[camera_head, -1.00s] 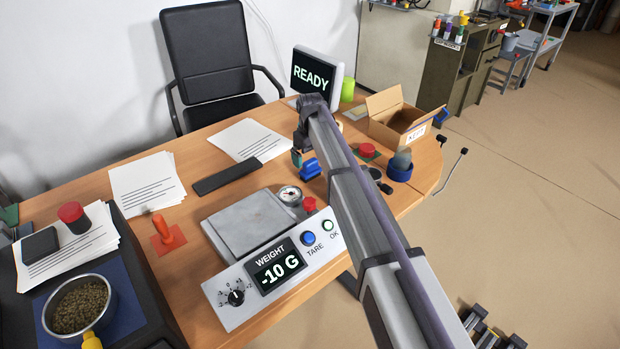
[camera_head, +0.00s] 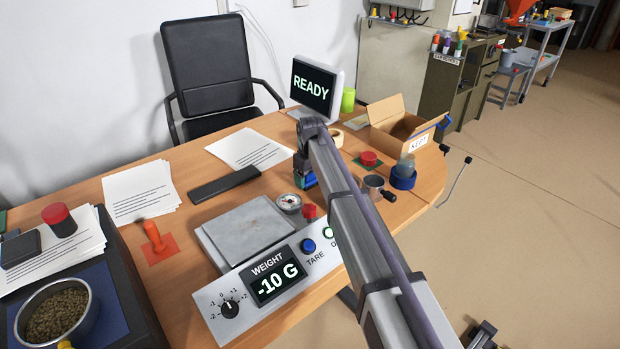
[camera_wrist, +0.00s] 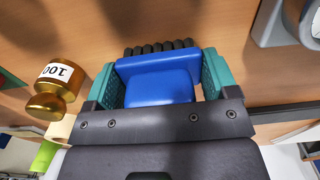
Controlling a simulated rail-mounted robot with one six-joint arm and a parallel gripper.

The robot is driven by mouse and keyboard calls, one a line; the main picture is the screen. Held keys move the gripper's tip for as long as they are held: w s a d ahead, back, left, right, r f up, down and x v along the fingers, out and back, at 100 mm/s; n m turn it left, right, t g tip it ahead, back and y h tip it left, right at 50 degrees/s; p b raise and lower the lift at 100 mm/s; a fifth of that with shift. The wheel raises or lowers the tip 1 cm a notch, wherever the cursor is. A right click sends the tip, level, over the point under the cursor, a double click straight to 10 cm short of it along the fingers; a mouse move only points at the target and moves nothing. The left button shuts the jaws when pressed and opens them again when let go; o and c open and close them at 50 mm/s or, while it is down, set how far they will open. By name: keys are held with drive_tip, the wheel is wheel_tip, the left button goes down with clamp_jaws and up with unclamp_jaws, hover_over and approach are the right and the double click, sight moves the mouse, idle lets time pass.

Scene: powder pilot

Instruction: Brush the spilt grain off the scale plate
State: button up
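The scale plate (camera_head: 248,228) is a grey square on the white scale, whose display (camera_head: 276,276) reads -10 G. I cannot make out loose grain on the plate at this size. My gripper (camera_wrist: 162,75) is low over the table behind the plate, to its right in the head view. A blue brush (camera_wrist: 155,78) with dark bristles (camera_wrist: 160,47) is between its teal fingers. The fingers lie close along both sides of the brush; whether they press on it is unclear. In the head view the arm largely hides the brush.
A pan of grain (camera_head: 58,315) stands at front left. A gauge (camera_head: 289,203) and a red knob (camera_head: 309,212) are between plate and arm. A brass 100 weight (camera_wrist: 58,82) is beside my gripper. A black bar (camera_head: 224,185) lies behind the plate. A carton (camera_head: 405,128) stands farther right.

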drive_tip(key=c, duration=0.5)
wheel_tip(320, 180, up, 5)
drive_tip(key=p, duration=0.5)
drive_tip(key=shift+r, duration=0.1)
